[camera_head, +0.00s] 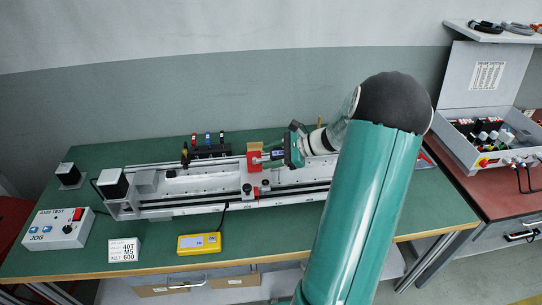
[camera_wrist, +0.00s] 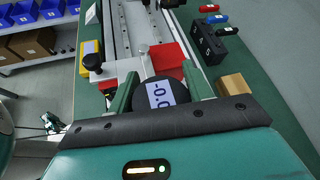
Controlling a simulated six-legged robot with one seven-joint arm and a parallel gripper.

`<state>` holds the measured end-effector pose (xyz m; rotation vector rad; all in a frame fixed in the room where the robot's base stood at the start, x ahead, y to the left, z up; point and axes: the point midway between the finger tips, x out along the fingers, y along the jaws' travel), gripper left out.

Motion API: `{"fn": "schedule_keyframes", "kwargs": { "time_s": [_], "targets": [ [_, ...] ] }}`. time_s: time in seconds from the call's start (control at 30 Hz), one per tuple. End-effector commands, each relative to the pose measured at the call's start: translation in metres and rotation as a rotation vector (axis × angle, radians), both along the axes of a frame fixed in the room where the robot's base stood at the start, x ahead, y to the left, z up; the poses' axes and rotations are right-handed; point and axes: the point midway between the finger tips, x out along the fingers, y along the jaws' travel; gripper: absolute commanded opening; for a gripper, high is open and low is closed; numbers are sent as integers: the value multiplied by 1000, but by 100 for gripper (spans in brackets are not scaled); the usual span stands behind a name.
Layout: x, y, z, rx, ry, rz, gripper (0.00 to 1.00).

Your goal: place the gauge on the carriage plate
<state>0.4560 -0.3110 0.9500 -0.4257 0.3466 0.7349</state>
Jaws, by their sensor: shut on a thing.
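My gripper (camera_wrist: 160,88) is shut on the gauge (camera_wrist: 160,95), a round dark body with a pale display, held between two green fingers. In the head view my gripper (camera_head: 286,153) is at the right of the red carriage plate (camera_head: 253,162), and the gauge's display (camera_head: 278,154) shows at the jaws. In the wrist view the red carriage plate (camera_wrist: 167,56) lies just beyond the gauge, which hides part of it. I cannot tell whether the gauge touches the plate. A light bracket with a black knob (camera_wrist: 93,62) is beside the plate.
The long rail (camera_head: 190,187) runs along the green bench. A black tool rack (camera_head: 210,151) and a wooden block (camera_wrist: 234,84) are behind it. A yellow meter (camera_head: 199,243), a label card (camera_head: 124,250) and a control box (camera_head: 59,228) stand in front and left.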

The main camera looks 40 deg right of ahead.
Motion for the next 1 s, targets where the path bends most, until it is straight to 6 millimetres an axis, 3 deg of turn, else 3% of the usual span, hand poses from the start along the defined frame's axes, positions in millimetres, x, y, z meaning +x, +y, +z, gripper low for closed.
{"fn": "schedule_keyframes", "kwargs": {
  "time_s": [0.17,0.2,0.3,0.67,1.0],
  "targets": [
    [0,0,-1,0,-1,1,9],
    [0,0,-2,0,0,0,56],
    [0,0,-2,0,0,0,72],
    [-2,-2,2,-1,0,-1,72],
    [-45,-38,30,-4,-1,-3,72]
  ]
}}
